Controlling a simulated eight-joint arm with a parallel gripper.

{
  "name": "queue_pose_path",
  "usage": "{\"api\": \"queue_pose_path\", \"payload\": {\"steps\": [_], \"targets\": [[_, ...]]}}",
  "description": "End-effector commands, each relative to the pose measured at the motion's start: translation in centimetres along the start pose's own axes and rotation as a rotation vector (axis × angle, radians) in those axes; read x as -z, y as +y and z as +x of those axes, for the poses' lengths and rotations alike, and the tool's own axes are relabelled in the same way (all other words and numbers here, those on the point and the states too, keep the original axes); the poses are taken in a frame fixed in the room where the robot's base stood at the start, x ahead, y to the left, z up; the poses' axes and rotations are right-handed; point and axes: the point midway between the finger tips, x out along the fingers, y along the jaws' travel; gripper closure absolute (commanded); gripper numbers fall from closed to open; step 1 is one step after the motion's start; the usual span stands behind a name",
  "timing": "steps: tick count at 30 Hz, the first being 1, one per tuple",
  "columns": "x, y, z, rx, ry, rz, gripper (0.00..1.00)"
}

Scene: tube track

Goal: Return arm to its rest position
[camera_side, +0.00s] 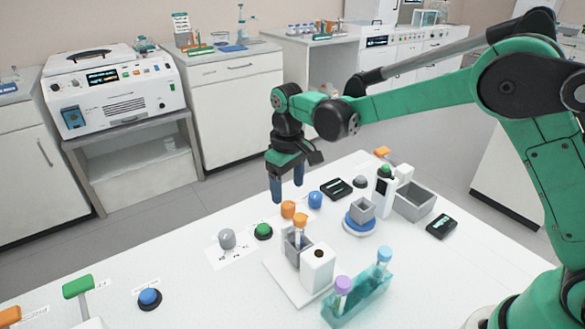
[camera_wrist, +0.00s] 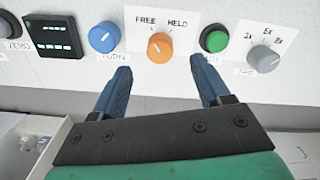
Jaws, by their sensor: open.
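My gripper (camera_side: 288,190) hangs from my green arm above the back edge of the white table, fingers pointing down. In the wrist view the two blue fingers of my gripper (camera_wrist: 162,82) are apart with nothing between them.
A rack with an orange-capped tube (camera_side: 301,221) and a white block (camera_side: 317,266) stand mid-table. A teal rack (camera_side: 359,301) holds two capped tubes. A blue round stand (camera_side: 359,226), grey bin (camera_side: 415,201) and grey dial (camera_side: 226,239) are nearby. Air above the table is clear.

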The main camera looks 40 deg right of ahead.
Motion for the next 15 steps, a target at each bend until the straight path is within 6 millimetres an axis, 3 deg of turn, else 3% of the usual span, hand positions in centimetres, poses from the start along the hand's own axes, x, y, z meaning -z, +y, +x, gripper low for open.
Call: {"api": "queue_pose_path", "payload": {"steps": [15], "targets": [[-0.4, 0.2, -1.7, -0.002, 0.019, 0.009, 0.30]]}}
